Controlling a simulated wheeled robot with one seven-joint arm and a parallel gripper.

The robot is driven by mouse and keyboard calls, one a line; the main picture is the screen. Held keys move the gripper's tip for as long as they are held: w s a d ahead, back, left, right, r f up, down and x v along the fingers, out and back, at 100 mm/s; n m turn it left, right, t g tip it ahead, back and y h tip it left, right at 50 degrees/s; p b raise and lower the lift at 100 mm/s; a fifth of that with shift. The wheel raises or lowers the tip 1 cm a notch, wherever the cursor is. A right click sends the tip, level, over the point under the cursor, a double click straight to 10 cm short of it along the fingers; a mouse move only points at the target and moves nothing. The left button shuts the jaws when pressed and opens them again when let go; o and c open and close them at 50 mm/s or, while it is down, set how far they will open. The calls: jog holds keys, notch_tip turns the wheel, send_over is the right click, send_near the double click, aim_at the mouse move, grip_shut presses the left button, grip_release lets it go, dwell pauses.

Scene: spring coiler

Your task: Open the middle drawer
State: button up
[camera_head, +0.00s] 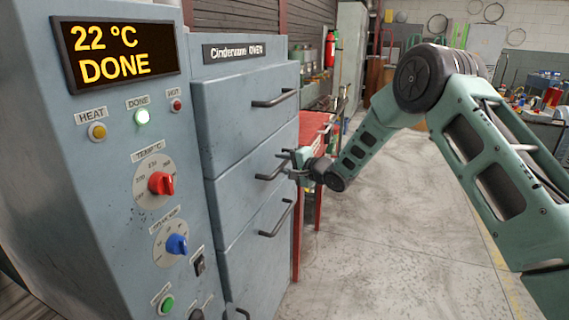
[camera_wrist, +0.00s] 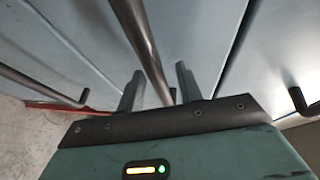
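The oven cabinet has a stack of grey drawers with dark bar handles in the head view. The drawer second from the top (camera_head: 235,197) looks shut, in line with its neighbours. My gripper (camera_head: 288,162) is at the right part of that drawer's handle (camera_head: 266,177). In the wrist view, the handle bar (camera_wrist: 147,50) runs between the two fingers of my gripper (camera_wrist: 160,88). The fingers are apart, with a gap visible on each side of the bar. The contact at the fingertips is partly hidden by the gripper body.
The top drawer's handle (camera_head: 273,101) is above my gripper, and a lower handle (camera_head: 277,218) is below. A control panel (camera_head: 145,170) is left of the drawers; its display (camera_head: 113,52) reads "22 °C DONE". A red table (camera_head: 314,128) stands behind. The floor (camera_head: 400,240) in front is clear.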

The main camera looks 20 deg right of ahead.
grip_shut()
jog(key=s+d+p, duration=0.4)
jog(key=s+d, duration=0.5)
jog(key=d, duration=0.4)
jog(key=s+d+p, duration=0.3)
jog(key=s+d, duration=0.7)
jog(key=d, duration=0.3)
jog(key=shift+p, duration=0.35)
grip_release()
jog(key=shift+w, duration=0.1)
jog(key=b+v, duration=0.3)
jog(key=v, duration=1.4)
